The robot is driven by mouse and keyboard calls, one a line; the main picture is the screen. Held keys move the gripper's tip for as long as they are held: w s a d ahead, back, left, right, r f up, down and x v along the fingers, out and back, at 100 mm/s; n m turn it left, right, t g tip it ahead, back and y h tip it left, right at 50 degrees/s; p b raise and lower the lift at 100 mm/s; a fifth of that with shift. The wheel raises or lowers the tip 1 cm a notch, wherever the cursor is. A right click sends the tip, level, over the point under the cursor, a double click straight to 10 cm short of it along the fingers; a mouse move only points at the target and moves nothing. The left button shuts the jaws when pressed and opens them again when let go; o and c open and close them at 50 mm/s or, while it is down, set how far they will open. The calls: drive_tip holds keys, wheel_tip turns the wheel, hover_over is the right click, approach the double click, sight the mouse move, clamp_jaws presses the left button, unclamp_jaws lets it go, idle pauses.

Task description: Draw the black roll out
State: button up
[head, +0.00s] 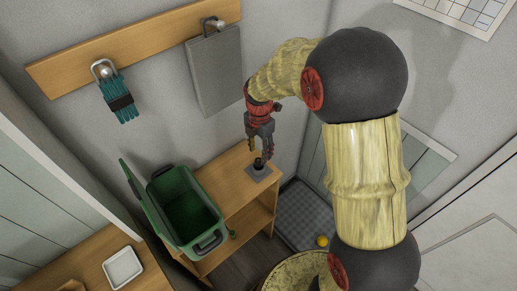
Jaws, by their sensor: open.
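The black roll (259,163) is small and dark. It stands in a small grey square holder (258,174) on top of the wooden shelf unit, near its right end. My gripper (261,154) is open and points down just above the roll. Its fingertips are at or around the roll's top; I cannot tell whether they touch it. How far the roll sits inside the holder is too small to tell.
A green bin (182,207) with its lid open stands left on the shelf unit (222,178). A white dish (122,267) sits front left. A yellow ball (322,241) lies low on the right.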

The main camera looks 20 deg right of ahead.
sight(259, 160)
drive_tip(key=shift+w+f+n, duration=0.15)
drive_tip(key=shift+w+n, duration=0.25)
drive_tip(key=shift+n, duration=0.5)
drive_tip(key=shift+f, duration=0.2)
wheel_tip(259, 160, down, 7)
drive_tip(key=shift+f+b, duration=0.2)
drive_tip(key=shift+b, duration=0.65)
drive_tip(key=c, duration=0.3)
drive_tip(key=c, duration=0.8)
clamp_jaws()
drive_tip(key=shift+r+p, duration=2.1)
drive_tip(key=shift+r, duration=0.95)
